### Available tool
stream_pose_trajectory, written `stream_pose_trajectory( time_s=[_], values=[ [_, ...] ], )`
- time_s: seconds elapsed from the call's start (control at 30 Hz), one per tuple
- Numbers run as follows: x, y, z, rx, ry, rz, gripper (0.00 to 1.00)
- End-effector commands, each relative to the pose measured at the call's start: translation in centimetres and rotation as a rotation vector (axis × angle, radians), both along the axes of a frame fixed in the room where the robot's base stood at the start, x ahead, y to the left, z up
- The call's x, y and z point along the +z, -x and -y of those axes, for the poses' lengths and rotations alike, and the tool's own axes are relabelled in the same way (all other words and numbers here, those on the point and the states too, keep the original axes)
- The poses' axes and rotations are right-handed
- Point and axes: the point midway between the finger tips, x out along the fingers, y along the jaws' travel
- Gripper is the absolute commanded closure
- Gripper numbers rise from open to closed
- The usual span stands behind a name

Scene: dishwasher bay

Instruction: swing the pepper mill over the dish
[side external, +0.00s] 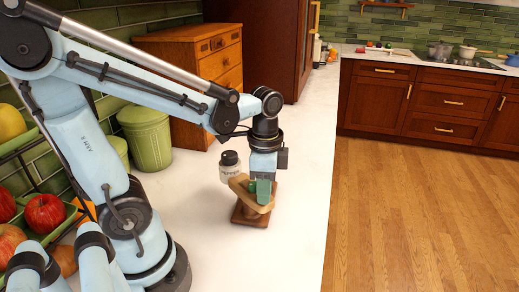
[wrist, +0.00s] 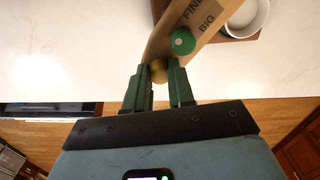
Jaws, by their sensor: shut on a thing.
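My gripper (side external: 261,192) points down over the counter and is shut on a tan pepper mill (side external: 242,187), which is tilted. The body carries a green round spot and the printed words "FINE" and "BIG".
A brown board (side external: 250,218) lies under the mill. A white jar with a black lid (side external: 231,172) shows close behind the mill; whether it touches is unclear. Green canisters (side external: 148,140) and a wooden drawer chest (side external: 200,55) stand behind. The counter's right edge drops to the floor.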

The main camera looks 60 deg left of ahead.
Motion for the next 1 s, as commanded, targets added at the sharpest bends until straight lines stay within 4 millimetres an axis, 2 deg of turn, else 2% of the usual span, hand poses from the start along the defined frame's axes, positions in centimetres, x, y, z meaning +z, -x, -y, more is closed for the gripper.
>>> stream_pose_trajectory(
  time_s=[0.6, 1.0],
  values=[
    [0.0, 2.8, -0.4, -0.570, 0.000, -0.001, 1.00],
    [0.0, 3.8, -1.0, -0.811, -0.001, -0.001, 1.00]
  ],
)
